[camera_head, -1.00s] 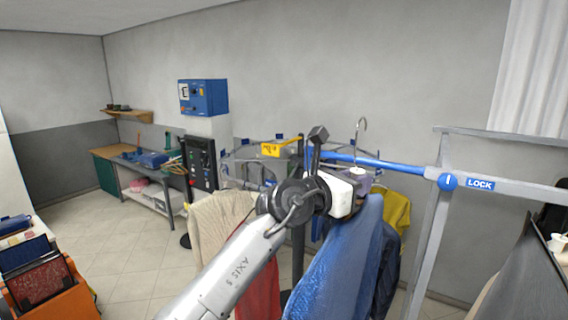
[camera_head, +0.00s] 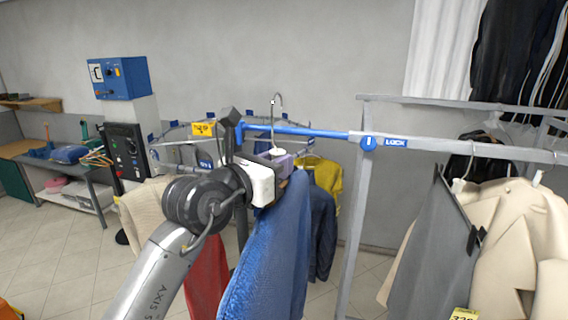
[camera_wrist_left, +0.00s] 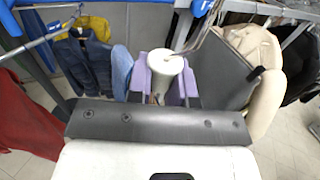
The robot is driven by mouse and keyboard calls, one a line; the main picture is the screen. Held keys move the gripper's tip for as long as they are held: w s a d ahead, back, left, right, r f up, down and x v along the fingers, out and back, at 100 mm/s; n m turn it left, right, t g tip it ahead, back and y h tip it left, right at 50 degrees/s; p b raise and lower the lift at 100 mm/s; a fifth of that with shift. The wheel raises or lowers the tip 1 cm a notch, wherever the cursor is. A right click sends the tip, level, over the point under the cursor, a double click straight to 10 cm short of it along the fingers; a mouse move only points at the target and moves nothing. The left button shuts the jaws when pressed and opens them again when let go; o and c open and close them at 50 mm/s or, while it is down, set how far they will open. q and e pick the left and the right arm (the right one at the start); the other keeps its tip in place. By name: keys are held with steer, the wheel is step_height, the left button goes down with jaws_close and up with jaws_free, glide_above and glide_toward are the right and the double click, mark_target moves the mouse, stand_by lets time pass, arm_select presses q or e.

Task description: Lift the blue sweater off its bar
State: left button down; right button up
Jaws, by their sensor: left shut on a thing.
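The blue sweater (camera_head: 268,255) hangs upright below my left gripper in the head view. Part of it shows as a light blue strip in the left wrist view (camera_wrist_left: 121,70). My left gripper (camera_head: 282,160) has purple fingertips and is shut on the white neck of the sweater's hanger (camera_wrist_left: 166,64). The hanger's metal hook (camera_head: 277,100) stands up above the line of the blue bar (camera_head: 315,132) in the head view. I cannot tell whether the hook touches the bar. My wrist hides the sweater's collar. My right gripper is not in view.
A yellow garment (camera_head: 328,180), a dark blue one (camera_head: 320,232) and a red one (camera_head: 207,275) hang close by. A dark control panel (camera_head: 125,150) stands left.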

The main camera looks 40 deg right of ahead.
arm_select(q)
steer(key=s+a+b, duration=0.2)
steer(key=a+b, duration=0.1)
steer(key=s+a+b, duration=0.1)
steer(key=a, duration=0.1)
steer(key=shift+s+f+b, duration=0.15)
steer(key=shift+s+b, duration=0.05)
steer(key=shift+b, duration=0.1)
steer(key=s+a+b, duration=0.1)
steer(key=a, duration=0.1)
steer(key=s+a+b, duration=0.1)
steer(key=s+a, duration=0.1)
steer(key=a, duration=0.1)
steer(key=s+a+b, duration=0.2)
steer(key=shift+s+a, duration=0.1)
steer(key=shift+a, duration=0.3)
steer(key=s+a, duration=0.5)
steer(key=a, duration=0.3)
steer(key=s+a+b, duration=0.1)
steer(key=s+a, duration=0.5)
steer(key=a, duration=0.3)
steer(key=shift+s+r, duration=0.2)
steer(key=shift+s, duration=0.05)
